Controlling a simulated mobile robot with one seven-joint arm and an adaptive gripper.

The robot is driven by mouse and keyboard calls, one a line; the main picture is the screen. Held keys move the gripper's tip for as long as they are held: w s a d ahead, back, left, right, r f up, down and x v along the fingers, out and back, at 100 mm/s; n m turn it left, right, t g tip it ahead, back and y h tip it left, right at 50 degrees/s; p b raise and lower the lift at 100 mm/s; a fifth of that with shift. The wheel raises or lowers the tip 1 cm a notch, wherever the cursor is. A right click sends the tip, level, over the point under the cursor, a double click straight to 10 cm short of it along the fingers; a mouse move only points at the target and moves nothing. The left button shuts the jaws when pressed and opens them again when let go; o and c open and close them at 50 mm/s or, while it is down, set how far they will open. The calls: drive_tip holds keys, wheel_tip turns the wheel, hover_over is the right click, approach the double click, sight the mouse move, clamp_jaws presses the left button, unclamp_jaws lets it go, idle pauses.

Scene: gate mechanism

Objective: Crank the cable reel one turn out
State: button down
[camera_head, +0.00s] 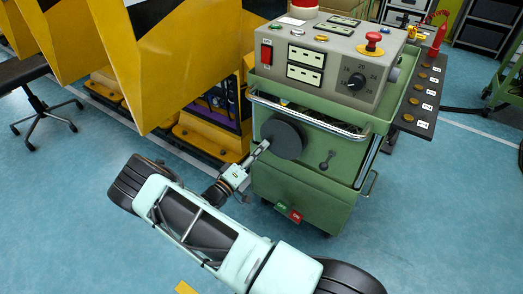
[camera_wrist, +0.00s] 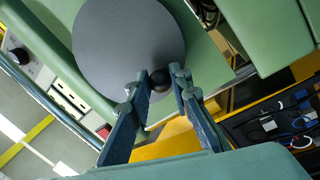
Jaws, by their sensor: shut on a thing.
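The cable reel shows as a dark grey disc (camera_head: 284,139) on the front of the green control cart (camera_head: 312,187). In the wrist view the reel's grey disc (camera_wrist: 128,48) fills the upper left. A dark round crank knob (camera_wrist: 160,80) sits at the disc's lower right edge. My gripper (camera_wrist: 160,84) is shut on this knob, one fingertip on each side of it. In the head view my gripper (camera_head: 262,150) reaches the disc's left lower edge from the left. The knob is hidden there.
A small dark lever (camera_head: 326,160) stands right of the reel. A metal rail (camera_head: 310,122) runs just above it. Yellow and black machine panels (camera_head: 165,65) stand close on the left. A stool (camera_head: 45,105) is at far left. Blue floor (camera_head: 440,215) is clear at right.

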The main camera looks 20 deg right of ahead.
drive_tip(key=shift+r, duration=0.1)
drive_tip(key=c, duration=1.8)
unclamp_jaws()
drive_tip(key=shift+o, duration=0.2)
drive_tip(key=v, duration=1.2)
